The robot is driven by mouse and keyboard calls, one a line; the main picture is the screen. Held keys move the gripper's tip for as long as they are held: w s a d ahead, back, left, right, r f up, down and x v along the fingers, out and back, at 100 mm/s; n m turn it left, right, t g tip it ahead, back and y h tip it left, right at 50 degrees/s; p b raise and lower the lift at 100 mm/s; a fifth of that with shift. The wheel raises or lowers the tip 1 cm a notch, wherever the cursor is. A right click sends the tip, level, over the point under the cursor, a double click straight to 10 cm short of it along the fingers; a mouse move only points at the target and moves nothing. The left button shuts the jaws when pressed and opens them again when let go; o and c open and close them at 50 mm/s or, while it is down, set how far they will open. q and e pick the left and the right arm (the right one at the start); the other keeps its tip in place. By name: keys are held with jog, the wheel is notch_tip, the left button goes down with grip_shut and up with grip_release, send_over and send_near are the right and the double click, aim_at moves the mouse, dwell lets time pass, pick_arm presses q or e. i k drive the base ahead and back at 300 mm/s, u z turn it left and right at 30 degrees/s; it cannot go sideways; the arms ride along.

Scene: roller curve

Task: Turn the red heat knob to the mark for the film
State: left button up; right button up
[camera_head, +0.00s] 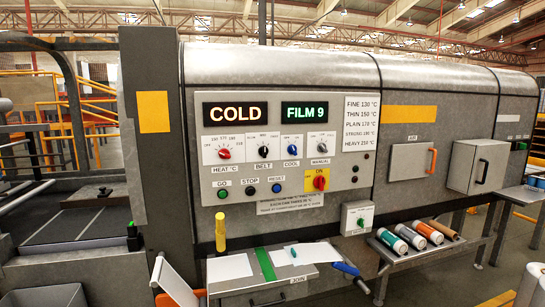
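The red heat knob (224,154) sits on a white dial plate (210,143) labelled HEAT °C, at the left of the control panel. Small numbers arc above the knob, too small to read surely, and I cannot tell exactly which mark it points to. Above it a display (235,113) reads COLD in orange, and a second display (305,112) reads FILM 9 in green. A printed list (361,124) gives FINE 130, THIN 150, PLAIN 170, STRONG 190 and HEAVY 210 °C.
Beside the heat knob are a black belt knob (264,152), a blue cool knob (292,150) and a manual knob (322,148). Below are push buttons and a red switch (320,182) on yellow. A shelf (275,284) with papers and a yellow-handled tool (220,231) stand below.

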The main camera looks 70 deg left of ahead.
aim_at(224, 152)
jog(key=u, duration=0.15)
jog(key=i, duration=0.9)
jog(key=u, duration=1.3)
jog(key=i, duration=0.75)
jog(key=u, duration=0.75)
